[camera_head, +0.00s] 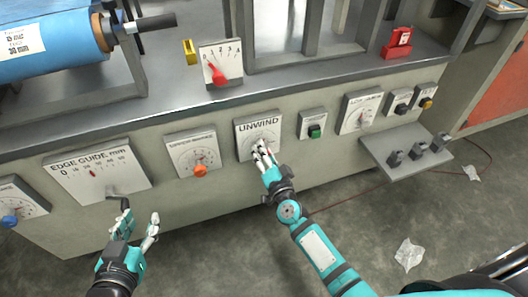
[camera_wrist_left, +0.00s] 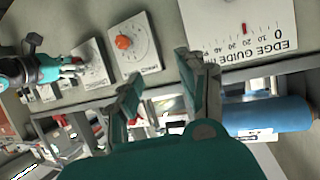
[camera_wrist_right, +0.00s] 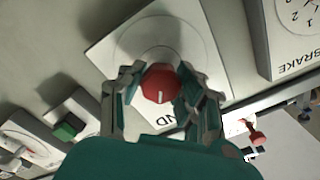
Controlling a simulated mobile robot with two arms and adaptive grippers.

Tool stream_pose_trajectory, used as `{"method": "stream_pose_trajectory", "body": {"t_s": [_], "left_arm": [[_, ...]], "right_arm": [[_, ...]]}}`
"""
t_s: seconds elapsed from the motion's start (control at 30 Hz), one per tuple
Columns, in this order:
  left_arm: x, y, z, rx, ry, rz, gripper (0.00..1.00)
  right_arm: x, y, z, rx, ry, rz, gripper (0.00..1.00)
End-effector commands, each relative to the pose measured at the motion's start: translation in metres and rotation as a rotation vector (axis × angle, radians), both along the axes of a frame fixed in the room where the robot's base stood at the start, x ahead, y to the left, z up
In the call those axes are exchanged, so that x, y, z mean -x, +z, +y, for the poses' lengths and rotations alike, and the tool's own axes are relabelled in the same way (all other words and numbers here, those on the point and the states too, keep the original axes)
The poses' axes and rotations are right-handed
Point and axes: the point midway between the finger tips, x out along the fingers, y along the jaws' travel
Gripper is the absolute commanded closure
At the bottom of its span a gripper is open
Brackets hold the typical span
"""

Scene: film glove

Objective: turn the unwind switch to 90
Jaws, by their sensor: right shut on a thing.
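The unwind panel (camera_head: 257,130) is a white plate labelled "UNWIND" on the machine's front. Its switch is a red knob (camera_wrist_right: 158,84) with a white mark, seen in the right wrist view. My right gripper (camera_wrist_right: 158,90) is shut on the red knob, with a finger on each side of it. In the head view my right gripper (camera_head: 265,153) covers most of the dial and the knob. My left gripper (camera_head: 136,228) is open and empty, below the edge guide panel. In the left wrist view its two fingers (camera_wrist_left: 165,90) stand apart.
The edge guide panel (camera_head: 97,170) is left. A dial with an orange knob (camera_head: 200,170) lies between it and the unwind panel. A green button (camera_head: 314,131) is just right. A small shelf with switches (camera_head: 400,158) juts out further right. A blue roll (camera_head: 45,50) lies above left.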

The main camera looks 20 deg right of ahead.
Motion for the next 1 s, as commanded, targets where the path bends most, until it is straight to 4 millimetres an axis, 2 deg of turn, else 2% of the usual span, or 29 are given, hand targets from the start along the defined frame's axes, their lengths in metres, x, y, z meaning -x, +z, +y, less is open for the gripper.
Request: {"method": "stream_pose_trajectory", "body": {"t_s": [0.37, 0.5, 1.0], "left_arm": [[-0.005, 0.011, -0.002, 0.016, -0.002, -0.071, 0.6], [-0.012, 0.025, -0.006, 0.028, -0.012, -0.14, 0.6], [-0.018, 0.054, -0.012, 0.072, -0.019, -0.302, 0.6]], "right_arm": [[0.0, -0.002, -0.001, -0.36, -0.001, 0.013, 1.0], [0.0, -0.002, -0.001, -0.493, -0.001, 0.017, 1.0], [0.0, -0.003, -0.001, -0.868, -0.001, 0.03, 1.0]]}}
